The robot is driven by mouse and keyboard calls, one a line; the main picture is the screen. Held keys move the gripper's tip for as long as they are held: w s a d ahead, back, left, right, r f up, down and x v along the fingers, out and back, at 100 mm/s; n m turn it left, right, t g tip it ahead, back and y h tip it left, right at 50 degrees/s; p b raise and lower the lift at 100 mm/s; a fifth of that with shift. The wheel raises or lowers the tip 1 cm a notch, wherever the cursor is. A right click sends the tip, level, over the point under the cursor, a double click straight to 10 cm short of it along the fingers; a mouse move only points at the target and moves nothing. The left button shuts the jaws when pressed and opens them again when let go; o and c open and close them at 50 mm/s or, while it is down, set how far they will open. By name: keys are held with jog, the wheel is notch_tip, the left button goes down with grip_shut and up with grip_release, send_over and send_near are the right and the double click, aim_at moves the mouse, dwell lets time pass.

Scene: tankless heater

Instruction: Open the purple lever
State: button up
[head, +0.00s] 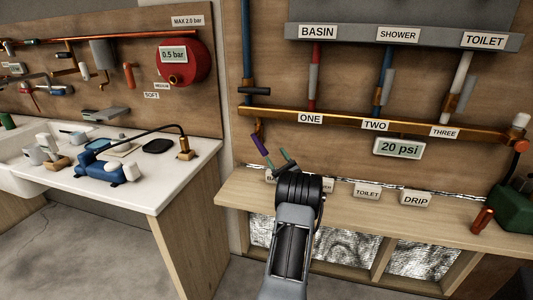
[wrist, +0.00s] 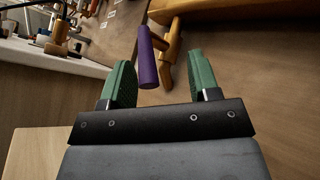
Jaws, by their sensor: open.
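The purple lever (head: 258,143) hangs below the left end of the copper manifold pipe (head: 350,123) on the wooden board, slanting down to the right. In the wrist view the purple lever (wrist: 147,58) stands between and beyond the two green fingertips, closer to the left one. My gripper (head: 276,161) is open and empty, with its fingers just below the lever's lower end in the head view. In the wrist view my gripper (wrist: 160,82) shows a wide gap. I see no contact between the fingers and the lever.
A brass pipe end (wrist: 194,70) hangs beside the lever, near the right finger. Label blocks such as DRIP (head: 416,199) stand along the wooden ledge (head: 350,209) below. A white counter (head: 165,182) with a blue device (head: 97,167) is to the left.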

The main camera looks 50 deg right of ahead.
jog(key=shift+s+a, duration=0.2)
jog(key=shift+s, duration=2.25)
